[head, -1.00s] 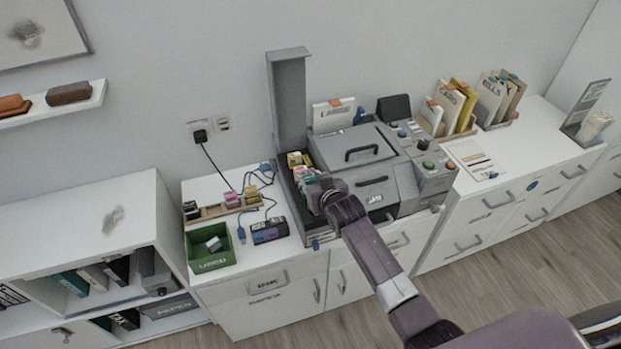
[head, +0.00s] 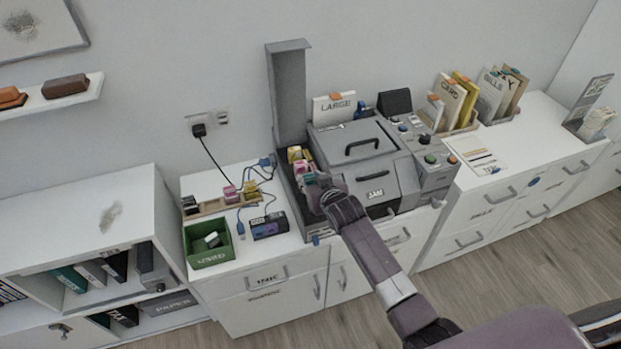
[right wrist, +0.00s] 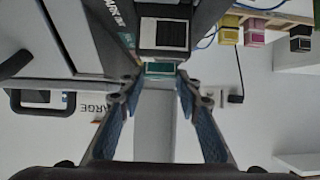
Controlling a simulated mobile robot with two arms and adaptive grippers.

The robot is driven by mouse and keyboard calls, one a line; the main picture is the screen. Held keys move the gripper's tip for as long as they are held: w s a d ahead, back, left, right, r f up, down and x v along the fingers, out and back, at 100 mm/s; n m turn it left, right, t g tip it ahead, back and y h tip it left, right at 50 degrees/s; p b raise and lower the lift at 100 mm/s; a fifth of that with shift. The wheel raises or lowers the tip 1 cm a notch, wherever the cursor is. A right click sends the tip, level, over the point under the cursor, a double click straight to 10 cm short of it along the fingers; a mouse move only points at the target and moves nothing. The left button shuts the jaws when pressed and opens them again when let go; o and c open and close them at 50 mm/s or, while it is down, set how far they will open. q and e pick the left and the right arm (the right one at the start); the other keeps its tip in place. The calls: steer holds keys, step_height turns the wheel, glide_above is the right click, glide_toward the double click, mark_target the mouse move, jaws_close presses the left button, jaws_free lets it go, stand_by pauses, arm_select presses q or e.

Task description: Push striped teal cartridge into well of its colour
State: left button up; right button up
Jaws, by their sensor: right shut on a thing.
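My right gripper (head: 316,190) is over the cartridge bay at the left side of the grey printer (head: 357,143). In the right wrist view, the teal cartridge (right wrist: 160,68) is between the fingertips of my right gripper (right wrist: 160,80), which is shut on it. In the head view, a small teal patch (head: 309,179) shows at the fingertips. Yellow (head: 294,154) and pink (head: 301,166) cartridges sit in the bay behind it. The teal well is hidden by the gripper, so I cannot tell how deep the cartridge sits. My left gripper is not in view.
The bay's tall grey lid (head: 290,95) stands open. A wooden rack (head: 212,207) with several cartridges, a green bin (head: 208,252) and a dark device (head: 268,226) with blue cables stand to the left. The control panel (head: 428,155) is at the printer's right.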

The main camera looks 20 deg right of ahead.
steer(key=shift+f, duration=0.4)
steer(key=o, duration=1.2)
steer(key=shift+c, duration=0.2)
steer(key=v, duration=1.2)
